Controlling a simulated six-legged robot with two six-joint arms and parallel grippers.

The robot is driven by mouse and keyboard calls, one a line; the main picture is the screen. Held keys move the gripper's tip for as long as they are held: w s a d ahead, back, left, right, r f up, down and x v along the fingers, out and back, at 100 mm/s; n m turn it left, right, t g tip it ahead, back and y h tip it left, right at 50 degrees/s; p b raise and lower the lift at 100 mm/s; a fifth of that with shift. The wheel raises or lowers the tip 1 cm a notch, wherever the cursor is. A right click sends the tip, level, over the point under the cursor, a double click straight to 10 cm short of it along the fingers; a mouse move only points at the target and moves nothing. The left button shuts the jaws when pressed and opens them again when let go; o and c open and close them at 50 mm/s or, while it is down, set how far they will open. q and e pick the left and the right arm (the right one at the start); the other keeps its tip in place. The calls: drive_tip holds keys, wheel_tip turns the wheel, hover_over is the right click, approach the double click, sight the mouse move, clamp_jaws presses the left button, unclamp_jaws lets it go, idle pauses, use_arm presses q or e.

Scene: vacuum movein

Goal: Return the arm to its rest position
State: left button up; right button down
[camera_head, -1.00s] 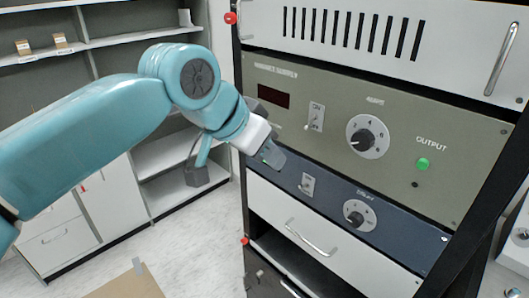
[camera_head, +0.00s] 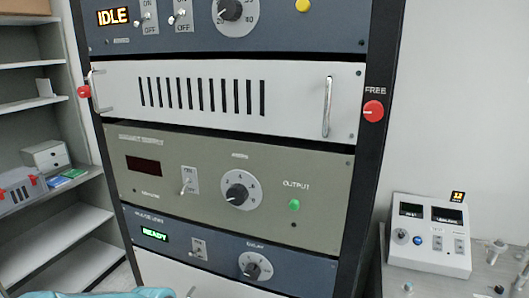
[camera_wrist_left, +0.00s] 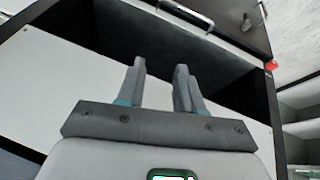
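My left arm (camera_head: 128,293) shows only as a teal strip at the bottom edge of the head view; its gripper is out of that view. In the left wrist view my left gripper (camera_wrist_left: 160,72) is open and empty, its two grey fingers apart. Behind the fingers is a dark open bay (camera_wrist_left: 215,65) of the rack, beside a pale panel (camera_wrist_left: 65,75). I see no contact between fingers and rack. My right gripper is in neither view.
The instrument rack (camera_head: 366,165) fills the middle of the head view. Its blue unit (camera_head: 219,249) shows READY; the top unit (camera_head: 210,22) shows IDLE. Shelves (camera_head: 60,235) stand at left. A bench instrument (camera_head: 429,235) sits at right.

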use_arm(q)
drive_tip(key=s+f+n+g+b, duration=0.1)
drive_tip(key=s+f+n+b, duration=0.1)
drive_tip(key=s+f, duration=0.9)
drive_tip(key=s+d+f+n+g+b, duration=0.1)
drive_tip(key=s+f+n+g+b, duration=0.1)
drive_tip(key=s+f, duration=0.9)
wheel_tip(320, 180, down, 5)
drive_tip(key=shift+d+r+h, duration=0.15)
drive_tip(key=shift+d+h, duration=0.15)
drive_tip(key=shift+s, duration=0.15)
